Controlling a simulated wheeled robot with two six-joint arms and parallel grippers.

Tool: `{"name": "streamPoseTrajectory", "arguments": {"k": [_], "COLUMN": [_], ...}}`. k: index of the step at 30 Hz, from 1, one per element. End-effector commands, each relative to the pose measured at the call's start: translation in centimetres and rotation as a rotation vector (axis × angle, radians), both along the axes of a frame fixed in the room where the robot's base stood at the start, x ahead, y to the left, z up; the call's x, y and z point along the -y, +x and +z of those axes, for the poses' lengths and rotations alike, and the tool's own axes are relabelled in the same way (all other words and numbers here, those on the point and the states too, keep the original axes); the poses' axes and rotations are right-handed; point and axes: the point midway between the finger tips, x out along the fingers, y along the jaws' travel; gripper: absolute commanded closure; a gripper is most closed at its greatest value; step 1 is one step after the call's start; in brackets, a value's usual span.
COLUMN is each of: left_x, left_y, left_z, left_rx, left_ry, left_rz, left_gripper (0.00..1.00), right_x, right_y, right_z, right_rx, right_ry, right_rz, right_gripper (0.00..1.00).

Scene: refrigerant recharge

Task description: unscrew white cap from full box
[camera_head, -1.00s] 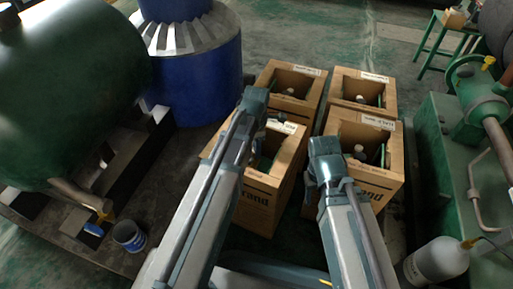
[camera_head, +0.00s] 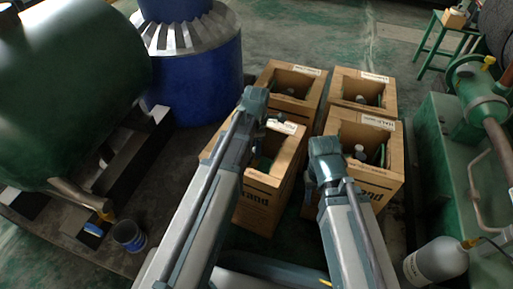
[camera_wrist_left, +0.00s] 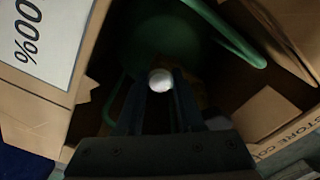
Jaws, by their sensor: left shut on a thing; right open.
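The full box (camera_head: 262,205) is the front-left brown carton, open at the top. Its label shows "00%" in the left wrist view (camera_wrist_left: 42,38). A green tank (camera_wrist_left: 160,35) with a green handle stands inside it. The small round white cap (camera_wrist_left: 160,79) sits at the tips of my left gripper (camera_wrist_left: 160,92), which is shut on it inside the carton. In the head view my left gripper (camera_head: 258,134) reaches down into this carton, and the cap is hidden there. My right gripper (camera_head: 312,190) is open and empty, beside the front-right carton.
Three other open cartons stand close by: front right (camera_head: 372,190), back left (camera_head: 309,84) and back right (camera_head: 387,91). Green machinery (camera_head: 447,170) is at the right, with a grey bottle (camera_head: 437,262). A blue drum (camera_head: 197,75) and green tank (camera_head: 70,90) are at the left.

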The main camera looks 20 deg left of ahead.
Motion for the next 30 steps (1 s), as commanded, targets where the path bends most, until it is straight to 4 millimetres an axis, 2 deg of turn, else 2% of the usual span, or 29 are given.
{"name": "streamPoseTrajectory", "arguments": {"k": [6,15,26,30], "left_x": [-0.01,-0.01,-0.01,-0.01], "left_y": [0.00,0.00,0.00,0.00], "left_z": [0.00,0.00,0.00,0.00], "left_rx": [0.000,0.000,0.000,0.000], "left_ry": [0.000,0.000,0.000,0.000], "left_rz": [0.015,0.287,0.326,0.453], "left_gripper": [1.00,1.00,1.00,1.00], "right_x": [0.00,0.00,0.00,0.00], "right_y": [0.00,0.00,0.00,0.00], "right_z": [0.00,0.00,0.00,0.00], "right_rx": [0.000,0.000,0.000,0.000], "right_ry": [0.000,0.000,0.000,0.000], "right_rz": [0.000,0.000,0.000,0.000], "right_gripper": [0.50,0.50,0.50,0.50]}}
